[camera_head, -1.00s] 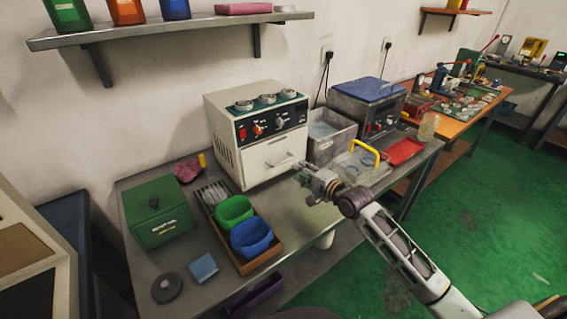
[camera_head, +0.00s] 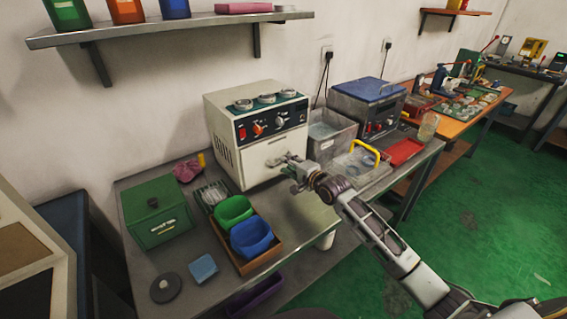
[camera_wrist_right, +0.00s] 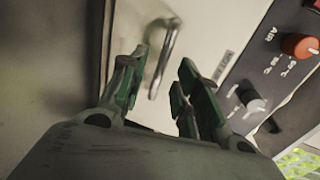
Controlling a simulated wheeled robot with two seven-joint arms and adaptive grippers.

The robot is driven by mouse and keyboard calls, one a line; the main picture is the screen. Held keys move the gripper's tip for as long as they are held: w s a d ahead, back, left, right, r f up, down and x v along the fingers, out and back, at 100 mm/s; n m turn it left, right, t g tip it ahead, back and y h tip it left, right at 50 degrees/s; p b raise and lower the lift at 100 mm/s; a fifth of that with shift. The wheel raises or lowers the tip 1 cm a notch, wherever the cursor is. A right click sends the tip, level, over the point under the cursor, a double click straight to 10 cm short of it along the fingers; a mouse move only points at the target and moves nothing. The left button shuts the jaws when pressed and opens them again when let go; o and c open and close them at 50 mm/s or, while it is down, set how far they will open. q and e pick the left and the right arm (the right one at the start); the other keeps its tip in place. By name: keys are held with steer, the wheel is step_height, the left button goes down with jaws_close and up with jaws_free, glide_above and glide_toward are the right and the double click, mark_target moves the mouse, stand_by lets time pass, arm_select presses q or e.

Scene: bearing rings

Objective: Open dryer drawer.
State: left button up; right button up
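The dryer (camera_head: 258,130) is a cream box with a dark control panel, standing on the metal table. Its drawer front (camera_head: 262,160) looks closed. The drawer handle (camera_wrist_right: 163,60) is a metal bar that shows in the right wrist view between and just beyond the fingers. My right gripper (camera_head: 290,162) is in front of the drawer; in the right wrist view its green-padded fingers (camera_wrist_right: 158,90) are spread apart with nothing between the pads. In the head view the gripper covers most of the handle. My left gripper is not in view.
A brown tray (camera_head: 247,266) with green and blue bins stands in front of the dryer. A green box (camera_head: 157,220) is at the left. A clear container (camera_head: 331,136) and a blue-lidded machine (camera_head: 368,105) stand to the right.

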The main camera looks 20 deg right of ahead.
steer(key=shift+x, duration=1.75)
steer(key=shift+c, duration=0.4)
jaws_close()
